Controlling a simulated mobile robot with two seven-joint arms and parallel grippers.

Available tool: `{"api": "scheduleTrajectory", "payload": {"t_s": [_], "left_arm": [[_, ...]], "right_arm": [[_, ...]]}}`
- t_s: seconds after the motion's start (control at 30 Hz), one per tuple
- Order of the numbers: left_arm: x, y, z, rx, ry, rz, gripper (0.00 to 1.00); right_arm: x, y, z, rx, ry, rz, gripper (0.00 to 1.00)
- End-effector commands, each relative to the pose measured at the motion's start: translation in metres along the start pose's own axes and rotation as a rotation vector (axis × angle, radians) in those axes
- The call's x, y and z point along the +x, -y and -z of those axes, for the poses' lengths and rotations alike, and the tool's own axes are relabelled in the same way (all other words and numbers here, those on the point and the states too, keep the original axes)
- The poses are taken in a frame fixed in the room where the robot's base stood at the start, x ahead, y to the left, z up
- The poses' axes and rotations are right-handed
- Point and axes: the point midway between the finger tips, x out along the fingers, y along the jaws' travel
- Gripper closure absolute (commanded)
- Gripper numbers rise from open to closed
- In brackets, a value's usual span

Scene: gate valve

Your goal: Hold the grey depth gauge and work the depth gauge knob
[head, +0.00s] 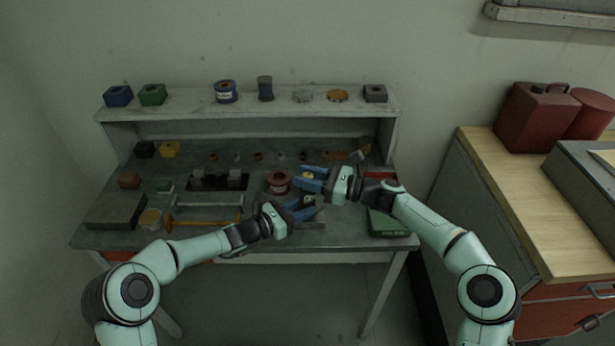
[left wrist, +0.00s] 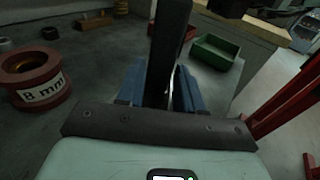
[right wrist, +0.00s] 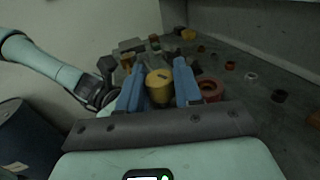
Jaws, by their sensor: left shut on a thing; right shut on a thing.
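The depth gauge (left wrist: 168,50) is a dark grey upright piece between the blue fingers of my left gripper (left wrist: 160,85). In the head view my left gripper (head: 305,210) is shut on it above the front middle of the bench, and the fingers cover part of it. The depth gauge knob (right wrist: 159,86) is a yellow round piece between the blue fingers of my right gripper (right wrist: 159,80). In the head view my right gripper (head: 313,179) is shut on the knob (head: 307,175), just behind my left gripper.
A red-brown spool marked 8 mm (left wrist: 35,80) stands close left of the grippers. A green tray (head: 390,223) lies at the bench's front right. A dark block (head: 115,211) and a yellow-handled tool (head: 208,222) lie left. A shelf (head: 200,104) with several small items runs behind.

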Motion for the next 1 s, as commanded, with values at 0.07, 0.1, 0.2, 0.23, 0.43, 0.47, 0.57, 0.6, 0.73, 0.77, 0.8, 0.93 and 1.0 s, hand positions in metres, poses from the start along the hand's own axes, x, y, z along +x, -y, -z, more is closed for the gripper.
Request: {"api": "scheduleTrajectory", "payload": {"t_s": [0.07,0.1,0.2,0.23,0.43,0.47,0.57,0.6,0.73,0.77,0.8,0.93,1.0], "left_arm": [[0.000,0.001,0.006,-0.007,-0.012,0.000,0.81],[0.000,0.001,0.006,-0.007,-0.012,0.000,0.81],[0.000,0.001,0.006,-0.007,-0.012,0.000,0.81],[0.000,0.001,0.006,-0.007,-0.012,0.000,0.81],[0.000,0.001,0.006,-0.007,-0.012,0.000,0.81],[0.000,0.001,0.006,-0.007,-0.012,0.000,0.81],[0.000,0.001,0.006,-0.007,-0.012,0.000,0.81],[0.000,0.001,0.006,-0.007,-0.012,0.000,0.81],[-0.001,0.001,0.007,-0.007,-0.012,0.000,0.81],[-0.001,0.001,0.007,-0.007,-0.012,0.000,0.81],[-0.001,0.001,0.007,-0.007,-0.012,0.000,0.81],[-0.001,0.001,0.007,-0.007,-0.012,0.000,0.81],[-0.001,0.001,0.007,-0.007,-0.012,0.000,0.81]], "right_arm": [[0.001,-0.002,0.002,0.002,-0.002,-0.005,0.59],[0.001,-0.002,0.002,0.002,-0.002,-0.005,0.46],[0.001,-0.001,0.002,0.001,-0.001,-0.004,0.46],[0.001,-0.001,0.002,0.001,-0.001,-0.003,0.46],[-0.002,-0.001,0.001,0.001,-0.001,-0.001,0.46],[-0.004,-0.001,0.001,0.001,-0.001,-0.001,0.46],[-0.015,0.000,0.002,0.001,-0.002,0.000,0.46],[-0.022,0.000,0.002,0.000,-0.003,0.002,0.46],[-0.050,0.000,0.001,0.001,-0.003,0.003,0.46],[-0.057,0.000,0.001,0.001,-0.004,0.002,0.46],[-0.066,0.000,0.002,0.000,-0.004,0.002,0.46],[-0.091,-0.001,0.001,0.001,-0.002,0.000,0.46],[-0.102,-0.001,0.001,0.000,-0.002,0.000,0.46]]}}
